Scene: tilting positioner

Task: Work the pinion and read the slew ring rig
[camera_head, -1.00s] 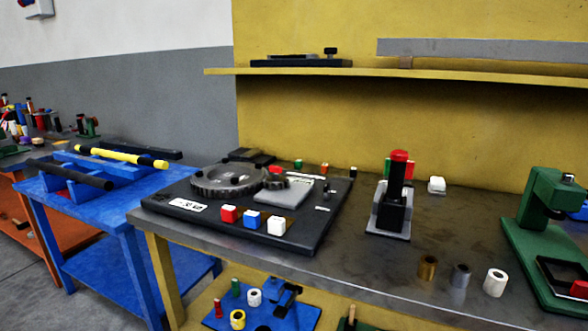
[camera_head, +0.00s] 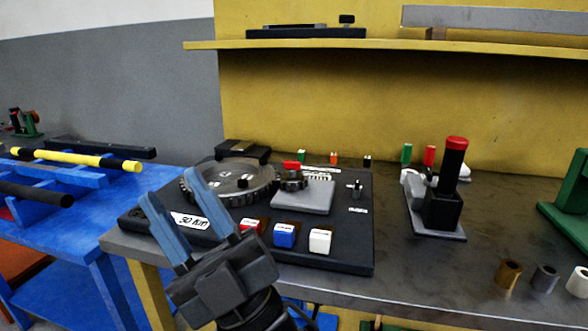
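The slew ring rig is a black base plate (camera_head: 347,240) on the grey bench. Its large grey toothed ring (camera_head: 262,178) lies at the left of the plate. The small dark pinion (camera_head: 293,184) sits at the ring's right, with a red piece (camera_head: 291,165) by it, above a light grey block (camera_head: 308,199). A white label (camera_head: 190,221) reads about "50 kNm". Red (camera_head: 250,226), blue (camera_head: 284,235) and white (camera_head: 320,241) cubes line the front edge. My gripper (camera_head: 179,193) is open and empty, its blue fingers in front of the plate's left part, hiding part of ring and label.
Behind the plate stand small green (camera_head: 301,156), orange (camera_head: 334,158) and black (camera_head: 367,161) blocks. A red-topped black post (camera_head: 452,172) stands to the right, with a brown ring (camera_head: 508,273) nearer the front edge. A blue table (camera_head: 140,190) adjoins at left; a yellow shelf (camera_head: 400,45) hangs above.

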